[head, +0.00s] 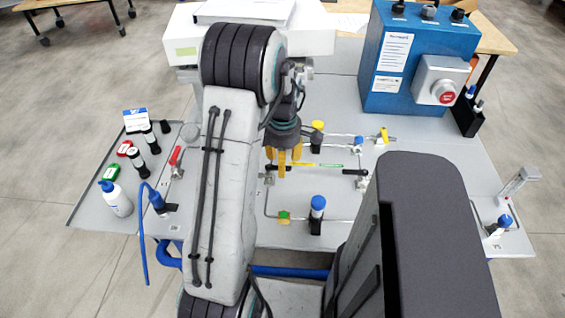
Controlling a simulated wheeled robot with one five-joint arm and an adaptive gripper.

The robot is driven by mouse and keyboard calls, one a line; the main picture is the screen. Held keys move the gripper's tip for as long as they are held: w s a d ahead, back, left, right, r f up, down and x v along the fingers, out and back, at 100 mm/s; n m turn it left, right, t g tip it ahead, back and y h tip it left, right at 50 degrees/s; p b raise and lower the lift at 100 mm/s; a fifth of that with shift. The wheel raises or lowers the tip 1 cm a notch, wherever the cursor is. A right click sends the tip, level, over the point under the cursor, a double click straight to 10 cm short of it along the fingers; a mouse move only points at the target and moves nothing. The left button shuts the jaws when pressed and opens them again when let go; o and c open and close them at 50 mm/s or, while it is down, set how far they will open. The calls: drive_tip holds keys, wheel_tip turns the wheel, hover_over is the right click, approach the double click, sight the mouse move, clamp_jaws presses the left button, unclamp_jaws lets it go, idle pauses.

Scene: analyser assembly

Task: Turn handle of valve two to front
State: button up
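Several valves and pipe fittings are on the grey panel (410,145). I cannot read which is valve two. A red handle (175,155) is at the left, pointing up and slightly right.
A blue box with a red button (445,91) stands at the back right. Blue-capped (317,207) and yellow-capped (317,130) fittings rise from the panel. A tray with bottles (130,165) is at the left. My arm hides the panel's left-centre and lower right.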

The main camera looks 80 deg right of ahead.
drive_tip(key=shift+f, duration=0.6)
drive_tip(key=shift+c, duration=0.3)
clamp_jaws()
